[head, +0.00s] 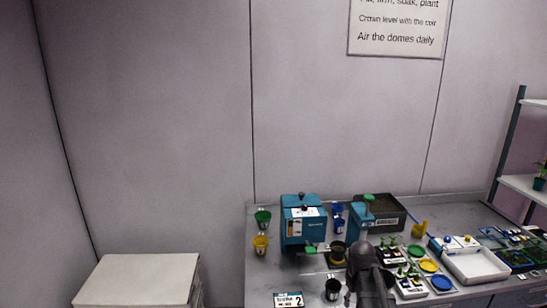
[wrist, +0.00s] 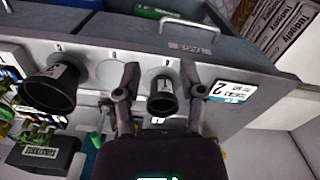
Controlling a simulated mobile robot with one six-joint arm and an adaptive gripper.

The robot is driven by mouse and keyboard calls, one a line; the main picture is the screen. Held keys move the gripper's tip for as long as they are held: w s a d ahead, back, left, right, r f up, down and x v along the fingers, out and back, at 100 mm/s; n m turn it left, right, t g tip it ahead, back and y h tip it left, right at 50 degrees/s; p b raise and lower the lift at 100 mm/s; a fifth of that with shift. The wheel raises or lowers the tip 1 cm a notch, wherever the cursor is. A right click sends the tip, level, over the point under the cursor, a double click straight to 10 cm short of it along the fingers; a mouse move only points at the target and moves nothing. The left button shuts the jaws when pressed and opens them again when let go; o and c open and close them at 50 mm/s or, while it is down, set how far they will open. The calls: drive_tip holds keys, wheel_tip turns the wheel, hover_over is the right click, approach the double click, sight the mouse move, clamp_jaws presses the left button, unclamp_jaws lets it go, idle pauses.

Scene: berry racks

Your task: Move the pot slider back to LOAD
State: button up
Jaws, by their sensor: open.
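The blue bench machine (head: 303,222) stands on the counter in the head view, with a second blue upright (head: 360,220) to its right. A green-tipped part (head: 311,249), possibly the pot slider's handle, sticks out low between them. A dark pot (head: 338,253) stands beside it, near the foot of the upright. The slider's LOAD mark is too small to read. My gripper (wrist: 162,78) is open in the wrist view. A small black pot (wrist: 161,97) shows between its fingers, and I cannot tell whether they touch it. My arm hides part of the counter in the head view.
A number 2 plate (head: 288,300) lies at the counter's front. Green (head: 262,217) and yellow (head: 261,243) cups stand left of the machine. Another black pot (wrist: 50,90) shows in the wrist view.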

drive_tip(key=s+a+f+m+b, duration=0.3)
drive_tip(key=s+a+f+b, duration=0.2)
drive_tip(key=s+a, duration=0.3)
drive_tip(key=s, duration=0.2)
drive_tip(key=shift+s+f+m, duration=0.3)
drive_tip(key=shift+s+f, duration=0.05)
